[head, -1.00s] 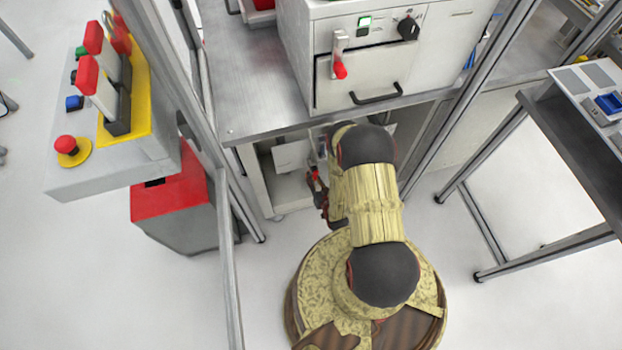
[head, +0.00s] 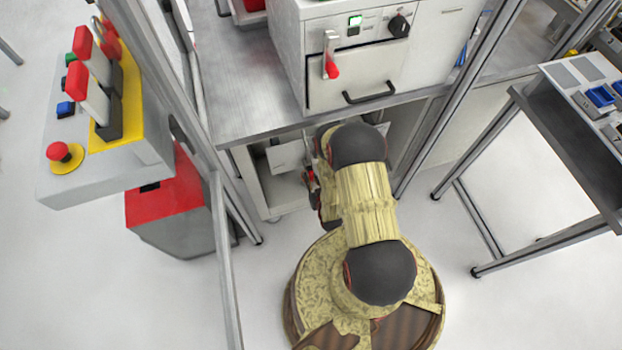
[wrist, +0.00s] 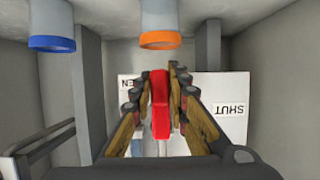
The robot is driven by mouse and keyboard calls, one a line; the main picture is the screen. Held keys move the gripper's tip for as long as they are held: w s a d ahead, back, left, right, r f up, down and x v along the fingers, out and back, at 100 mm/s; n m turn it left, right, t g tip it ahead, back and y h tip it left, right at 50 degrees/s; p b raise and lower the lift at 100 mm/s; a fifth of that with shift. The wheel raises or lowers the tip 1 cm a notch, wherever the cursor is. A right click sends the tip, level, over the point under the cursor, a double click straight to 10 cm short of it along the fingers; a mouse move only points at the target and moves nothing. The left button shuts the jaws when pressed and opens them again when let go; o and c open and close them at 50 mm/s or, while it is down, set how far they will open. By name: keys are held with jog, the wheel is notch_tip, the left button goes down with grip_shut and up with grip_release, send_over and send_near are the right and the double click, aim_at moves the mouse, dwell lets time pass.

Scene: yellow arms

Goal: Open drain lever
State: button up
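In the wrist view a red lever handle (wrist: 160,105) stands between the two fingers of my gripper (wrist: 159,85). The fingers are open, one on each side of the handle, with a narrow gap visible near the tips. Behind it is a white plate (wrist: 220,92) with "SHUT" upside down on the right and "EN" partly visible on the left. The lever's base is hidden by the handle and fingers. In the head view my gripper (head: 312,185) is under the table edge, mostly hidden by my arm.
A blue-ringed pipe end (wrist: 51,42) and an orange-ringed one (wrist: 160,38) hang above the lever, with grey walls at the sides. The metal table (head: 245,110) carries a white cabinet with another red-tipped lever (head: 331,68). A red-topped bin (head: 165,205) stands left.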

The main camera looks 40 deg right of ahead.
jog(key=o, duration=0.5)
jog(key=shift+v, duration=3.75)
